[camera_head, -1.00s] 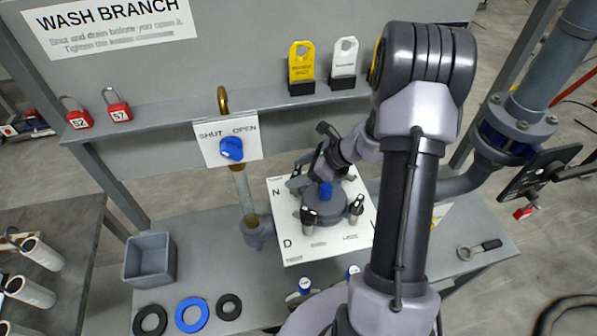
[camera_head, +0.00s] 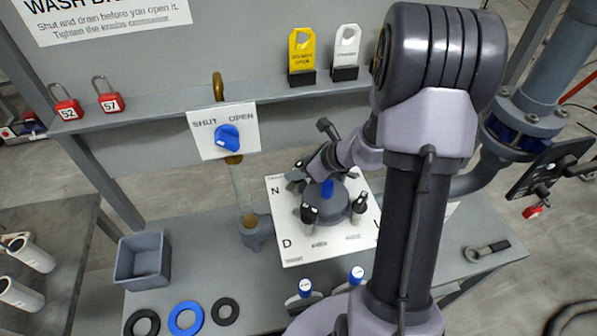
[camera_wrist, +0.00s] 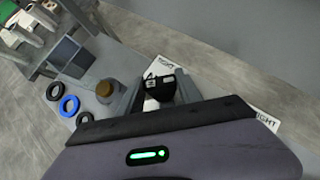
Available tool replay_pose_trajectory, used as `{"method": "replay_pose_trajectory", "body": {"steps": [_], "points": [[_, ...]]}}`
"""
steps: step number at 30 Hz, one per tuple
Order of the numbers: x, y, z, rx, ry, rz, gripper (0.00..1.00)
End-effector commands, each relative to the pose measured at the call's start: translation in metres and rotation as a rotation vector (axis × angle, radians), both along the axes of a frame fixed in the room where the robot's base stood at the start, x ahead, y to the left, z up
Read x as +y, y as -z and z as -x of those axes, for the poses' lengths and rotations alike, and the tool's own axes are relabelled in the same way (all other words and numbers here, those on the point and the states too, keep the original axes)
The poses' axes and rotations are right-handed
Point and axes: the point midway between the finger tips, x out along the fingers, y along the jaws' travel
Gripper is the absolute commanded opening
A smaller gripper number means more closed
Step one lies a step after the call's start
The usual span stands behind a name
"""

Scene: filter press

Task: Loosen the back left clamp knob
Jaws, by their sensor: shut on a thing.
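The grey round filter housing (camera_head: 330,206) with a blue cap on top (camera_head: 327,187) stands on a white lettered plate (camera_head: 290,250). Black clamp knobs stand at its front left (camera_head: 310,214) and front right (camera_head: 359,204). My gripper (camera_head: 297,178) reaches down at the back left of the housing. In the wrist view my gripper (camera_wrist: 160,92) has its two grey fingers on either side of a black knob (camera_wrist: 160,84) with white marks, and is shut on it. In the head view the gripper hides this back left knob.

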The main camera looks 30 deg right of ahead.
Motion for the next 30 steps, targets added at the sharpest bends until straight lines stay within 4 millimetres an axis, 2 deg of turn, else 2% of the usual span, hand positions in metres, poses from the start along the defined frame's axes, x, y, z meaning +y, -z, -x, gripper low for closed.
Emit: {"method": "replay_pose_trajectory", "body": {"steps": [3, 4, 7, 16, 19, 23, 30], "points": [[0.0, 0.0, 0.0, 0.001, 0.001, 0.0, 0.01], [0.0, 0.0, 0.0, 0.001, 0.001, 0.0, 0.46], [0.0, 0.0, 0.0, 0.002, 0.0, -0.001, 0.64], [0.0, -0.001, 0.001, 0.001, -0.001, 0.0, 0.64], [-0.004, -0.009, 0.006, 0.0, 0.001, 0.001, 0.64], [-0.015, -0.034, 0.025, -0.002, 0.003, 0.002, 0.64], [-0.041, -0.088, 0.073, -0.002, 0.004, 0.003, 0.64]]}}
